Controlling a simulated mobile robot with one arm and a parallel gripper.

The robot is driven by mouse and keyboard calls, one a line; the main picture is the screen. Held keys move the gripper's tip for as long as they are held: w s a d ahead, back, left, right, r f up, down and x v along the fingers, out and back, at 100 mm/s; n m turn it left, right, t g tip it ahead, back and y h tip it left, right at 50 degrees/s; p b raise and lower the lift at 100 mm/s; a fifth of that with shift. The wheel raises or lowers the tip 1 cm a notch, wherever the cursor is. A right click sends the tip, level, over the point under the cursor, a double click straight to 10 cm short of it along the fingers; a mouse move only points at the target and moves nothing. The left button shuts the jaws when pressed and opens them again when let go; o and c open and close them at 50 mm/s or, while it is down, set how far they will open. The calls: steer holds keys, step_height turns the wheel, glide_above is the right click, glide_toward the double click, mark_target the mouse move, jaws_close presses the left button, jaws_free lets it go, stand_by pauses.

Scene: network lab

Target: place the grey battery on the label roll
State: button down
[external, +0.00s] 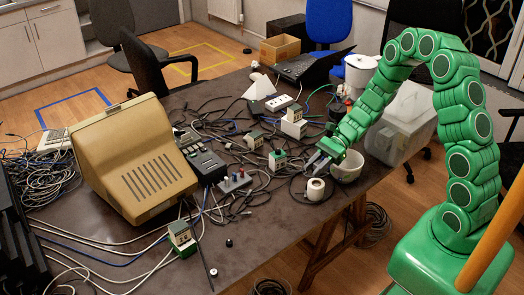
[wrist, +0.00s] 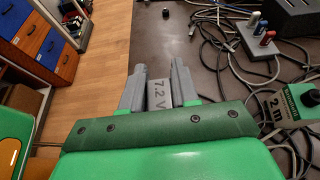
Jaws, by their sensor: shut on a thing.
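My gripper (external: 318,161) is above the right part of the dark table in the external view. In the wrist view, its two grey fingers (wrist: 158,80) are shut on the grey battery (wrist: 160,95), which is marked 7.2 V. The battery is hard to make out in the external view. The label roll (external: 316,189), a small white roll with a hole, stands on the table just below my gripper in the external view. I cannot make out the label roll in the wrist view.
Cables, small green-and-grey boxes (external: 277,160) and a beige monitor (external: 135,160) crowd the table. The front right table area is mostly bare.

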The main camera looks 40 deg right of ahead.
steer(key=shift+f, duration=1.8)
steer(key=shift+f, duration=0.1)
steer(key=c, duration=0.8)
jaws_free()
steer(key=shift+c, duration=0.2)
steer(key=shift+d, duration=0.2)
steer(key=d+r, duration=0.4)
steer(key=r, duration=0.5)
steer(key=shift+d+r, duration=0.1)
